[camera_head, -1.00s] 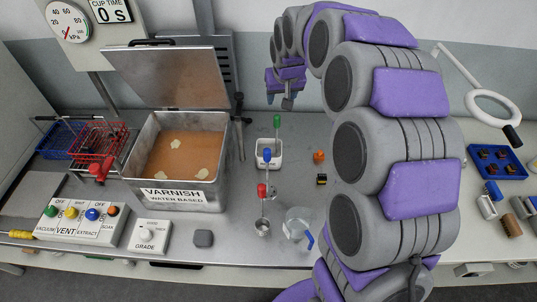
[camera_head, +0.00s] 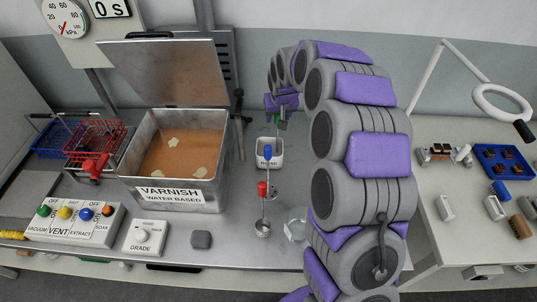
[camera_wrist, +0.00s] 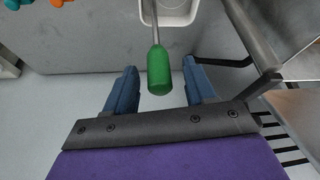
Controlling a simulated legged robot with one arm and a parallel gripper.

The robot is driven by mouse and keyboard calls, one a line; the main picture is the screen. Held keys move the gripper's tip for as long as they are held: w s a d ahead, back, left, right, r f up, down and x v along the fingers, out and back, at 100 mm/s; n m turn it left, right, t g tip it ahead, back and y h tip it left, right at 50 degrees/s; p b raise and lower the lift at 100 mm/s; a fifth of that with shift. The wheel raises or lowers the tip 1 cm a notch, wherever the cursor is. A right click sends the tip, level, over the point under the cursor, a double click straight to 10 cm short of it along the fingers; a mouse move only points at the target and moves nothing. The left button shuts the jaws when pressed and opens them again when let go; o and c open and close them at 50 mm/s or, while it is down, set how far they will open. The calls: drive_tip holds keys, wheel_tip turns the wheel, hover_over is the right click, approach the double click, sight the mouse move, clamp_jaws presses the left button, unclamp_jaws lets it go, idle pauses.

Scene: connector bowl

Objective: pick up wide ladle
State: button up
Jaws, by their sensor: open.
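A green-handled ladle (camera_wrist: 159,72) shows in the wrist view, its metal shaft running up into a white tub (camera_wrist: 176,12). My gripper (camera_wrist: 160,66) is open, with one blue finger on each side of the green handle and a visible gap to both. In the head view my gripper (camera_head: 282,121) is above and behind the white tub (camera_head: 270,160) and partly hides the green handle. A blue-handled tool (camera_head: 267,151) and a red-handled ladle (camera_head: 262,188) stand nearer the front. I cannot tell which ladle is the wide one; the green one's bowl is hidden.
The open varnish tank (camera_head: 180,195) with raised lid stands left of the tub. A glass beaker (camera_head: 297,222) is partly behind my arm. A red wire basket (camera_head: 97,135), button box (camera_head: 75,222) and grade dial box (camera_head: 146,237) are left. A blue tray (camera_head: 504,162) is right.

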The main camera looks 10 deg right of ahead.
drive_tip(key=shift+x, duration=0.85)
clamp_jaws()
